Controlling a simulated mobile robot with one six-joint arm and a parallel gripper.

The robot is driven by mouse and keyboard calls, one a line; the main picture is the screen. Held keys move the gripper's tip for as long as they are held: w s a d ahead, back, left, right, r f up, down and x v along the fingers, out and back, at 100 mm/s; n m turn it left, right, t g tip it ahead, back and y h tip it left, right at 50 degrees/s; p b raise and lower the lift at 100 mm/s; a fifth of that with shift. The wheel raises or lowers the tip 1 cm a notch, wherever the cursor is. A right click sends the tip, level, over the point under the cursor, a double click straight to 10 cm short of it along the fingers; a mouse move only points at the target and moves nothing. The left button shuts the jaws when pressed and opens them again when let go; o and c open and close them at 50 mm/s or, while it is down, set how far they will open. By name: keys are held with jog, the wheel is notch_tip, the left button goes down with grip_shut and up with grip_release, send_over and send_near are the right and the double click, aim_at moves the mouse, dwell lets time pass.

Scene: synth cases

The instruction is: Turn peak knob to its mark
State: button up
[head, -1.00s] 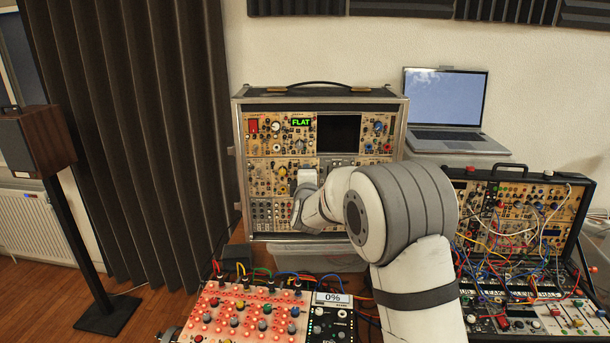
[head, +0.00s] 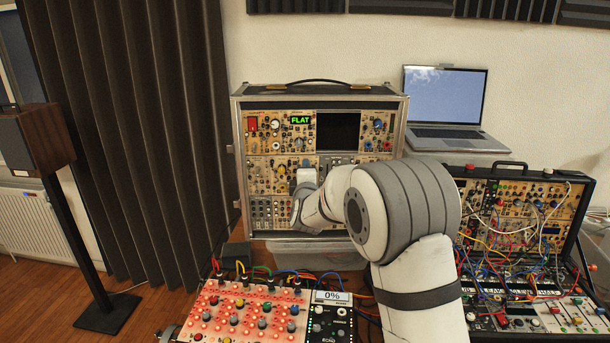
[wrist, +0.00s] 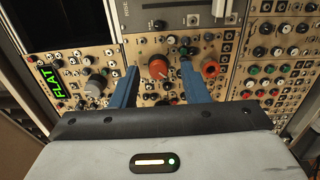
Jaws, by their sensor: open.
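The modular synth case (head: 402,135) stands upright at the back, with a green FLAT display (head: 300,120) that also shows at the left of the wrist view (wrist: 47,83). In the wrist view, my gripper (wrist: 161,76) is open, with its two blue fingers pointing at the panel.
A red-ringed knob (wrist: 210,68) is just right of the right finger, and a grey knob (wrist: 95,86) lies to the left. A lit red panel module (head: 235,310) with a 0% display is in front. A cabled synth case (head: 510,168) and a laptop (head: 446,97) are at right.

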jog(key=s+b, duration=0.1)
jog(key=s, duration=0.6)
jog(key=shift+s+d, duration=0.15)
jog(key=shift+d, duration=0.2)
jog(key=s+d+f+m+g, duration=0.2)
jog(key=s+d+m+g, duration=0.3)
jog(key=s, duration=0.8)
jog(key=s+d+f+m+g+h, duration=0.1)
jog(key=s+d+f+m+g, duration=0.2)
jog(key=s, duration=1)
jog(key=s+d+f+m+g, duration=0.3)
jog(key=s+d+m+g, duration=0.4)
jog(key=s+d+m, duration=0.4)
jog(key=shift+s+d+h, duration=0.4)
jog(key=shift+s+d, duration=0.75)
jog(key=shift+d, duration=0.05)
